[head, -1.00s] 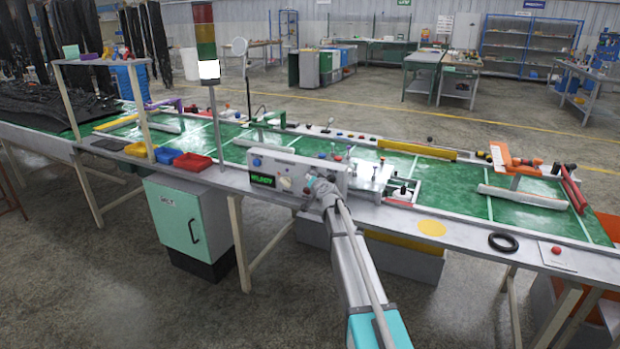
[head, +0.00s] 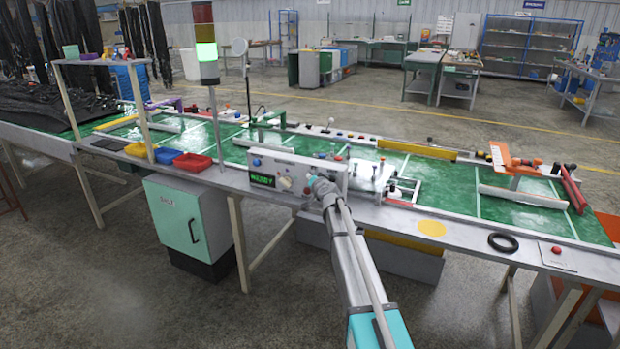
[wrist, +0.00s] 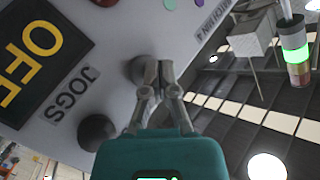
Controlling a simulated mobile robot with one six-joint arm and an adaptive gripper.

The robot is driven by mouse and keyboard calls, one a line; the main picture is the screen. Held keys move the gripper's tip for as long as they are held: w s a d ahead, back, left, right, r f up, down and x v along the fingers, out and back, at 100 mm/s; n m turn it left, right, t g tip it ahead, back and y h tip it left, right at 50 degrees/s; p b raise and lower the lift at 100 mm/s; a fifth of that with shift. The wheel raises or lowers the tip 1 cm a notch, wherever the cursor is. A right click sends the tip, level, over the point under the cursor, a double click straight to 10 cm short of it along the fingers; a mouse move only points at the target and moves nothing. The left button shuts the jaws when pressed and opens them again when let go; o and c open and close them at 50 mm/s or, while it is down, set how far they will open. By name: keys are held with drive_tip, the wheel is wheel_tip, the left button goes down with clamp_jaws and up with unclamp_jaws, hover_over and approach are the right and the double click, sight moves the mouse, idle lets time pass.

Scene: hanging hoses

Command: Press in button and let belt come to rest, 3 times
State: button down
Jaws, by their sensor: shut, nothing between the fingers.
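My gripper (wrist: 158,66) is shut and empty, its fingertips at the face of the grey control panel (wrist: 112,58). A round grey button (wrist: 136,70) shows just left of the fingertips, partly behind them; I cannot tell whether they touch it or whether it is pressed in. A dark round knob (wrist: 97,132) sits below, near the label JOGS. The green belt (head: 450,188) runs along the long table behind the panel.
The signal tower (head: 207,51) is lit green; it also shows in the wrist view (wrist: 296,55). Red (head: 192,161) and blue (head: 169,156) bins stand left of the panel. A black ring (head: 503,242) and a yellow disc (head: 431,228) lie on the right front edge.

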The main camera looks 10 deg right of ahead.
drive_tip(key=shift+s, duration=0.1)
drive_tip(key=shift+s+a, duration=0.5)
drive_tip(key=shift+s, duration=0.1)
drive_tip(key=shift+s+a, duration=0.1)
drive_tip(key=shift+s, duration=0.05)
drive_tip(key=shift+s+a, duration=0.7)
drive_tip(key=shift+s, duration=0.25)
drive_tip(key=shift+s+a, duration=0.65)
drive_tip(key=shift+s, duration=0.3)
drive_tip(key=shift+s+a, duration=0.1)
drive_tip(key=shift+s, duration=0.05)
idle(2.4)
drive_tip(key=shift+s+a, duration=0.55)
drive_tip(key=shift+s, duration=0.15)
drive_tip(key=shift+s+a, duration=0.5)
drive_tip(key=shift+s, duration=0.2)
drive_tip(key=shift+w+d, duration=0.1)
drive_tip(key=shift+w, duration=0.05)
drive_tip(key=w+d, duration=0.5)
drive_tip(key=w, duration=0.2)
idle(0.5)
